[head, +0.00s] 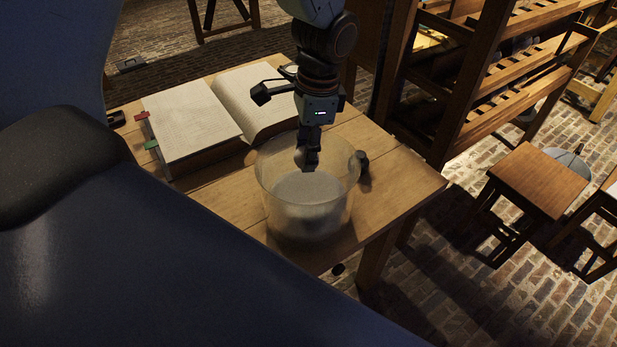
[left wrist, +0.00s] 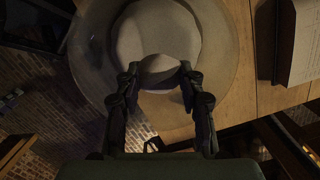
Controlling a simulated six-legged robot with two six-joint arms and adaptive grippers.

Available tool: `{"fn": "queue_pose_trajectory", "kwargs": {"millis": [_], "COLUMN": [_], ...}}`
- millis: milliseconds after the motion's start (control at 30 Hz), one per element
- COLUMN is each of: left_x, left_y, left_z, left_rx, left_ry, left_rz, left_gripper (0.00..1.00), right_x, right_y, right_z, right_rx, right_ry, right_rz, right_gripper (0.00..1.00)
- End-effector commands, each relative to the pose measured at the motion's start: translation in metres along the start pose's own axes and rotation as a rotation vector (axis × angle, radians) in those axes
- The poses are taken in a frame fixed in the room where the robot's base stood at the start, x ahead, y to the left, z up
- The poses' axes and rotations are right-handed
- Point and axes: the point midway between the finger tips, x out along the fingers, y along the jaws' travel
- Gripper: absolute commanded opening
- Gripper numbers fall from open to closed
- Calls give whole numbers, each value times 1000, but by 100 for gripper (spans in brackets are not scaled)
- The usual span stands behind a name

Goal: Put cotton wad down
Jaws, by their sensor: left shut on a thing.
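A clear glass jar (head: 267,205) stands on the wooden table near its right end. My left gripper (head: 305,164) points down through the jar's mouth. Whether the wad touches the jar's bottom is hard to tell. My right gripper is not in view.
An open book (head: 195,118) with coloured tabs lies left of the jar. A small dark object (head: 363,167) is beside the jar on the right. A wooden rack (head: 470,100) and a stool (head: 540,180) stand beyond the table (head: 405,190).

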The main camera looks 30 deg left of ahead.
Motion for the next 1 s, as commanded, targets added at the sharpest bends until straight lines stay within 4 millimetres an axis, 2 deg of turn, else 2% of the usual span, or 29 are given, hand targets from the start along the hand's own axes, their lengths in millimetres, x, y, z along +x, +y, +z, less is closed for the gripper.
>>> {"fn": "queue_pose_trajectory", "kwargs": {"millis": [33,100,367,567,900,933,1000], "left_x": [13,24,42,70,72,72,72], "left_y": [1,1,-1,-2,-3,-3,-3], "left_z": [0,-2,-5,-8,-11,-11,-11], "left_rx": [1,1,-1,1,0,0,0], "left_ry": [-3,-1,0,-1,1,1,1], "left_rz": [3,2,0,1,-1,-1,-1], "left_gripper": [14,14,14,14,14,40,46], "right_x": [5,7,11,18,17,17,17], "right_y": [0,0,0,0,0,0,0], "right_z": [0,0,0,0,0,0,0], "right_rx": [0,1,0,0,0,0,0], "right_ry": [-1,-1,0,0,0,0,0], "right_rz": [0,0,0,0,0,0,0], "right_gripper": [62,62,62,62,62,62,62]}}
